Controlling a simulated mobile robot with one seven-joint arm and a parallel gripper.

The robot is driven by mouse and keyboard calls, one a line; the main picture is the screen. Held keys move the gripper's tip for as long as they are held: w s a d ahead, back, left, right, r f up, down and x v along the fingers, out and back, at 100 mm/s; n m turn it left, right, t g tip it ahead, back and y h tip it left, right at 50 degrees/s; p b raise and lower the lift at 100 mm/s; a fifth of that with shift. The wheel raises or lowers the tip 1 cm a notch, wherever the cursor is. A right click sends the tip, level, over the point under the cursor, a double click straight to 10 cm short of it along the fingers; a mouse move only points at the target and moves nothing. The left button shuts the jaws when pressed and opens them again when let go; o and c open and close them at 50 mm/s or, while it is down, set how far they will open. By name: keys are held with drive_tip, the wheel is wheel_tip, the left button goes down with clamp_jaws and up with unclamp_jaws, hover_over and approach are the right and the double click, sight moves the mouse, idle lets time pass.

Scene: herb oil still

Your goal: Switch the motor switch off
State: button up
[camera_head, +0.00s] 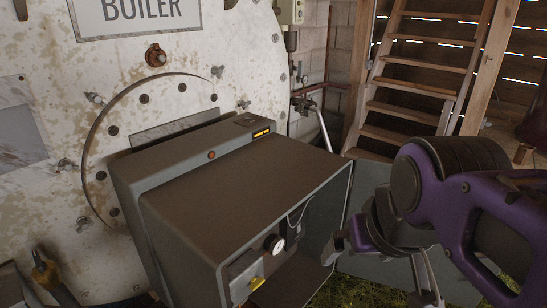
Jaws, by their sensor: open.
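A yellow knob (256,284) sits on a small grey panel (243,272) inside the open side of the dark grey box at the bottom middle. It looks like a switch, but no label can be read, so I cannot tell for sure that it is the motor switch or which way it is set. My gripper (336,247) is at the right end of the box's opening, to the right of the knob and apart from it. Its jaws are open and hold nothing that I can see. My purple arm hides part of the area behind it.
The dark grey box (245,190) stands before the white boiler (235,60). A wooden stair (410,90) rises at the back right.

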drive_tip(key=shift+w+a, duration=0.2)
